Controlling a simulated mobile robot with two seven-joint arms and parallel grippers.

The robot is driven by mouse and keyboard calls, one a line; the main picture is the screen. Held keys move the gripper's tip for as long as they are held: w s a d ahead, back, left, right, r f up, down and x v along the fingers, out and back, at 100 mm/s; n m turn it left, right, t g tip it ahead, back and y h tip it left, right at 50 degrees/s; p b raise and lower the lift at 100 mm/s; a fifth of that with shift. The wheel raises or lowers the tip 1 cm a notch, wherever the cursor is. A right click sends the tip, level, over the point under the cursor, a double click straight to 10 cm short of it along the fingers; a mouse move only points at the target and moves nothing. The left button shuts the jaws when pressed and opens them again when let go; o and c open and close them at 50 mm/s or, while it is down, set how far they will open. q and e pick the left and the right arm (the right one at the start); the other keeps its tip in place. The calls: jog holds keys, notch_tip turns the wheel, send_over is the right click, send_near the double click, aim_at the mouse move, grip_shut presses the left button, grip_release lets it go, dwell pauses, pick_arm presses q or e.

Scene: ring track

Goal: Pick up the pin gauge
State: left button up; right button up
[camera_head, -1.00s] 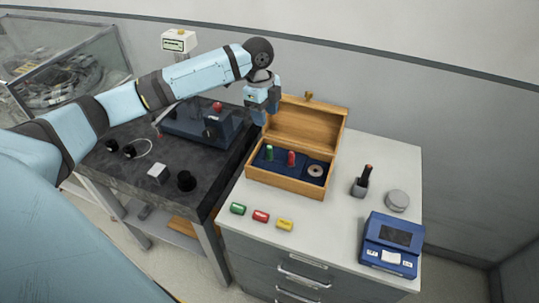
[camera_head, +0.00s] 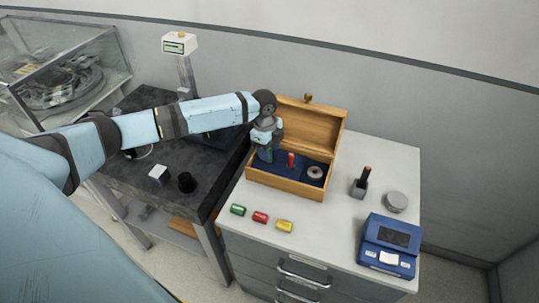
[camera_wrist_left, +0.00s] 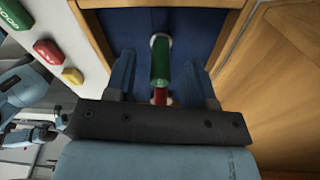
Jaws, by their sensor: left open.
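A wooden box (camera_head: 283,186) with its lid open stands on the white counter, lined in dark blue. In the left wrist view my left gripper (camera_wrist_left: 162,72) is open, one finger each side of the green pin.
A metal ring (camera_head: 315,172) lies in the box's right part. Green, red and yellow tags (camera_head: 260,217) lie in front of it. A black holder (camera_head: 360,187), a grey round puck (camera_head: 396,202) and a blue device (camera_head: 390,245) stand right. The open lid (camera_head: 310,125) rises behind.

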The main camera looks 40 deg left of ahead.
pick_arm(q)
jog(key=shift+c, duration=0.3)
grip_shut()
jog(key=shift+r, duration=0.1)
